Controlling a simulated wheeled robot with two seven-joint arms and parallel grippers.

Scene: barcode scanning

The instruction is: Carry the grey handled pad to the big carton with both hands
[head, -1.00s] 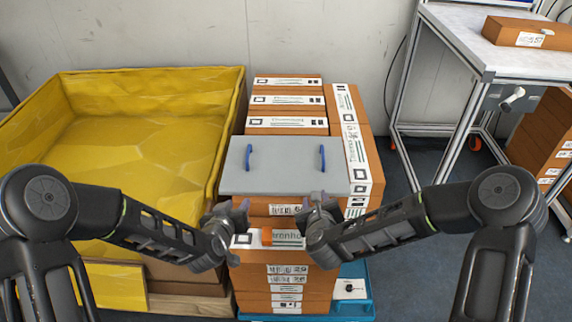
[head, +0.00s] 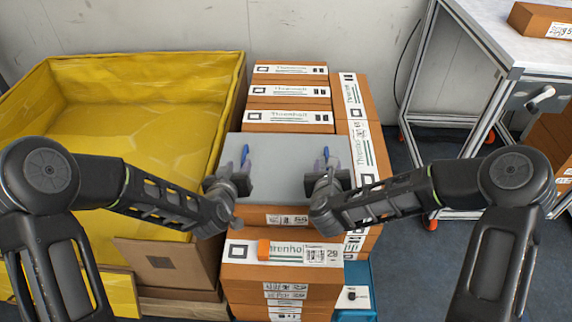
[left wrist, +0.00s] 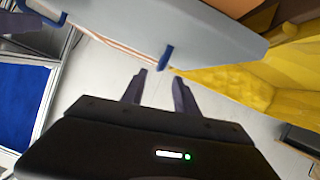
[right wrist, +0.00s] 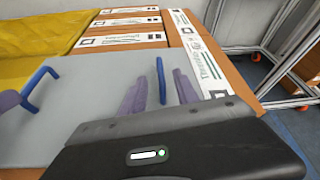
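The grey pad (head: 285,180) lies flat on stacked orange-brown boxes in the middle, with two upright blue handles. My left gripper (head: 243,168) is open at the left handle (head: 245,153). In the left wrist view this handle (left wrist: 166,57) stands just beyond the spread fingertips (left wrist: 160,77). My right gripper (head: 330,165) is open at the right handle (head: 326,153). In the right wrist view this handle (right wrist: 160,80) shows between the two spread fingers (right wrist: 160,82); contact cannot be told. The big carton (head: 150,75), yellow inside, stands open at the left.
Brown boxes with white labels (head: 290,92) lie behind and right of the pad.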

